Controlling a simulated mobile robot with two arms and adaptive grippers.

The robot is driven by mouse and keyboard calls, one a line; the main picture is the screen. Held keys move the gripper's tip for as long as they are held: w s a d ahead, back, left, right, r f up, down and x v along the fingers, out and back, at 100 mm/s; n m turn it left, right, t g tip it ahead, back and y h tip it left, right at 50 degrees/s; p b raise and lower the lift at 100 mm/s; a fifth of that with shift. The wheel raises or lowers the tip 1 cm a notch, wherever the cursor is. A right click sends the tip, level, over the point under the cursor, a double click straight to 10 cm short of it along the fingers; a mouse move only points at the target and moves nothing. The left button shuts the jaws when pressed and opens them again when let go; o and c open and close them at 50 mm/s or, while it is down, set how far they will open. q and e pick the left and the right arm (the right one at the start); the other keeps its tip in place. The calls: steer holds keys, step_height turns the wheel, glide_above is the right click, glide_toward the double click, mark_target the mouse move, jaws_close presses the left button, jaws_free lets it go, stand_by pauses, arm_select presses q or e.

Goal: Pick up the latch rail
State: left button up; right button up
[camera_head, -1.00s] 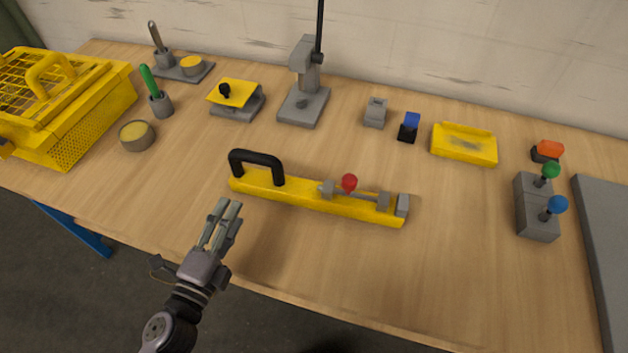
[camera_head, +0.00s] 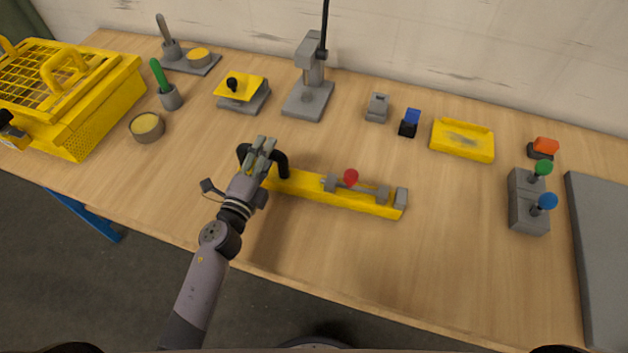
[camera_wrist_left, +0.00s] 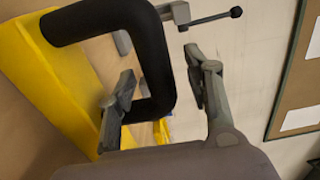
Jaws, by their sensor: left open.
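The latch rail (camera_head: 318,190) is a yellow bar lying on the table, with a black handle (camera_head: 282,164) at its left end and a grey bolt with a red knob (camera_head: 351,177) on its right half. My left gripper (camera_head: 262,146) is open over the handle and hides part of it. In the left wrist view, the black handle (camera_wrist_left: 155,60) passes between the two spread fingers of the gripper (camera_wrist_left: 165,85), and the yellow bar (camera_wrist_left: 70,75) is at the left. I cannot tell if a finger touches the handle. My right gripper is not in view.
A yellow basket (camera_head: 105,105) stands at the left. A round tin (camera_head: 147,128) and a cup with a green handle (camera_head: 169,97) are near it. A grey press (camera_head: 308,95) stands behind the rail. A lever box (camera_head: 527,205) is at the right. The table in front of the rail is clear.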

arm_select(q)
steer(key=shift+w+d, duration=0.15)
steer(key=shift+w, duration=0.3)
steer(key=shift+s, duration=0.1)
jaws_close()
stand_by(0.6)
